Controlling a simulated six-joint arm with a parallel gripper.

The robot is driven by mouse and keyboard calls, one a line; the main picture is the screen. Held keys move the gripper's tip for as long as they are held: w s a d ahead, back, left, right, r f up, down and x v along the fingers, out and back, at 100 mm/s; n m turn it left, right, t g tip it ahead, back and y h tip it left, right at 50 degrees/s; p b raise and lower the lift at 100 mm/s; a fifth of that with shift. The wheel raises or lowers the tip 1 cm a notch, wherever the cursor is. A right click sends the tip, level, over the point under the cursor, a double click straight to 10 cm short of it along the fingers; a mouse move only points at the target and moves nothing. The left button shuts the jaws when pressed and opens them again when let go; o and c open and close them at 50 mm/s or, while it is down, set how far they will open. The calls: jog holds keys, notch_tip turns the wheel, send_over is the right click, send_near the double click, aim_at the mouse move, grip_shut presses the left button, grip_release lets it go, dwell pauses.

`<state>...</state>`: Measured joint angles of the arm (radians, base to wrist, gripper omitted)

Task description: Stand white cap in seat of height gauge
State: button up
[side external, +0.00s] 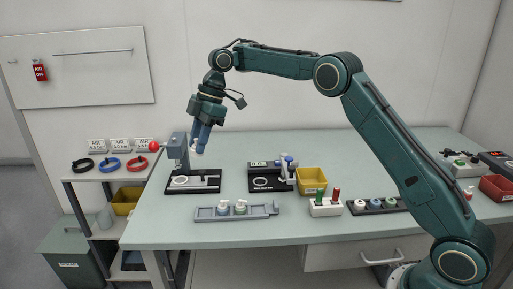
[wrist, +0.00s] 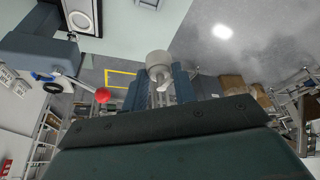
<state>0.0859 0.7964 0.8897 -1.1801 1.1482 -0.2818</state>
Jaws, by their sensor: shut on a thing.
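My gripper (side external: 200,140) hangs high over the back left of the bench, beside the head of the lever press. Its blue fingers are shut on a white cap (side external: 198,151). In the wrist view the cap (wrist: 158,62) sits between the fingertips (wrist: 159,78), over blurred floor. What looks like the height gauge (side external: 287,172) stands on a black base right of the press, with a small display. Its seat looks like a pale ring (side external: 260,182) on that base and appears empty. The gripper is left of the gauge and well above it.
The grey press (side external: 178,147) has a red ball lever (side external: 154,146), close to my gripper; the ball also shows in the wrist view (wrist: 102,95). A grey tray (side external: 204,214) holds two caps in front. A yellow bin (side external: 311,181) stands right of the gauge.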

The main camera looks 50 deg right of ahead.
jog(key=d+f+m, duration=0.1)
jog(key=d+f, duration=0.2)
jog(key=d, duration=0.4)
jog(key=s+d+f+m+t, duration=0.1)
jog(key=d+f, duration=0.3)
jog(key=d, duration=0.4)
jog(key=s+d+f+m, duration=0.1)
jog(key=d+f+m, duration=0.1)
jog(key=d+f, duration=0.2)
jog(key=d, duration=0.3)
jog(key=shift+s+d+h, duration=0.15)
jog(key=shift+s+h, duration=0.05)
jog(key=shift+h, duration=0.2)
jog(key=shift+f, duration=0.2)
jog(key=shift+f, duration=3.15)
jog(key=shift+f, duration=0.65)
jog(key=o, duration=0.8)
jog(key=shift+c, duration=0.2)
jog(key=shift+r, duration=0.15)
